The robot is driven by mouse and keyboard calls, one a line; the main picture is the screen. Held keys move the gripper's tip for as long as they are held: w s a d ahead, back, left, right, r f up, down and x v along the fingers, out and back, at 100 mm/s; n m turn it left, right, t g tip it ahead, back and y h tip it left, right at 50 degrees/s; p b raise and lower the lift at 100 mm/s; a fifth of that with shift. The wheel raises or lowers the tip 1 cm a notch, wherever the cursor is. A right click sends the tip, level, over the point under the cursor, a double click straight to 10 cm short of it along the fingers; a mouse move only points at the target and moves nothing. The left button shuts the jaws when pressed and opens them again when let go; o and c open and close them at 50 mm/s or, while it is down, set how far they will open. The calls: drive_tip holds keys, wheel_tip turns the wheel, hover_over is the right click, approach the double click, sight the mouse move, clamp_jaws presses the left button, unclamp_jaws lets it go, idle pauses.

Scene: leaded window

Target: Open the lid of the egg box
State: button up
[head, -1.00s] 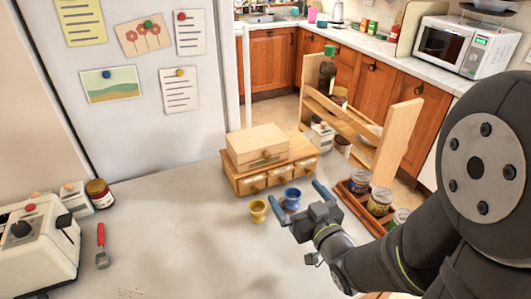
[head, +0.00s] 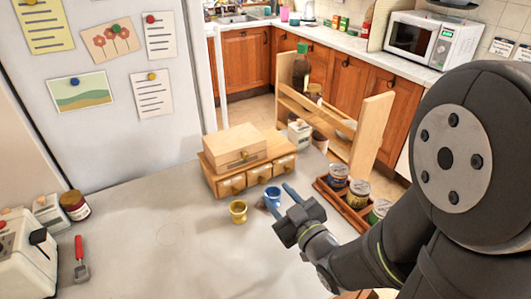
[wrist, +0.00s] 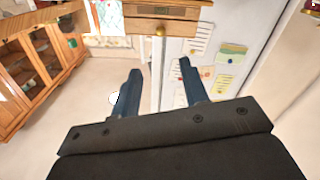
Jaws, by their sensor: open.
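The egg box (head: 235,142) appears to be the pale wooden box with a small brass knob on its front. It sits shut on top of a wooden drawer unit (head: 256,176) with several front drawers. My gripper (head: 275,194) is in front and to the right of the box, its blue fingers apart and empty. In the wrist view, my gripper (wrist: 160,66) points towards a wooden front with a brass knob (wrist: 160,30), at the top edge and beyond the fingertips. The fingers do not touch it.
A wooden tray of jars (head: 333,201) and a wooden rack (head: 370,135) stand to the right. The counter's left middle is clear.

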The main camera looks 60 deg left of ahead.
sight(246, 158)
drive_tip(key=a, duration=1.6)
drive_tip(key=shift+a, duration=0.25)
drive_tip(key=shift+c, duration=0.4)
drive_tip(key=c, duration=0.5)
